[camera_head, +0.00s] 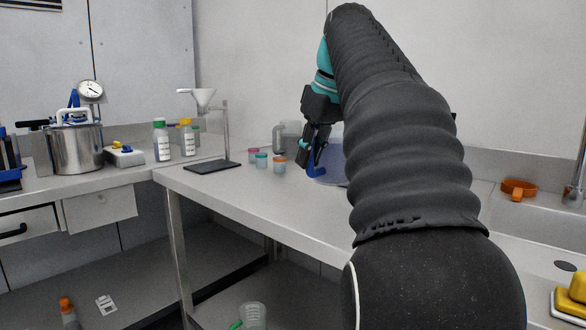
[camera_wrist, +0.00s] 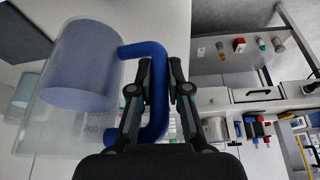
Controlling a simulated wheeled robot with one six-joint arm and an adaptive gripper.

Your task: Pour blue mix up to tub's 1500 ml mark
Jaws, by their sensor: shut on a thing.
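My gripper (camera_wrist: 146,75) is shut on the blue handle (camera_wrist: 160,95) of a clear jug (camera_wrist: 55,135). In the wrist view the jug lies across the left side, with blue mix (camera_wrist: 80,65) showing inside and printed marks on its wall, too small to read fully. In the head view the blue handle (camera_head: 316,160) and a pale blue round shape (camera_head: 328,175) show beside my gripper (camera_head: 312,150), above or at the bench; my arm hides the rest. A greyish translucent container (camera_head: 290,136) stands behind; I cannot tell whether it is the tub.
Small lidded cups (camera_head: 262,160) stand on the bench left of the jug. A funnel stand (camera_head: 226,130), bottles (camera_head: 161,140) and a steel pot (camera_head: 76,148) are farther left. An orange dish (camera_head: 518,188) sits at right by the sink. The bench front is clear.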

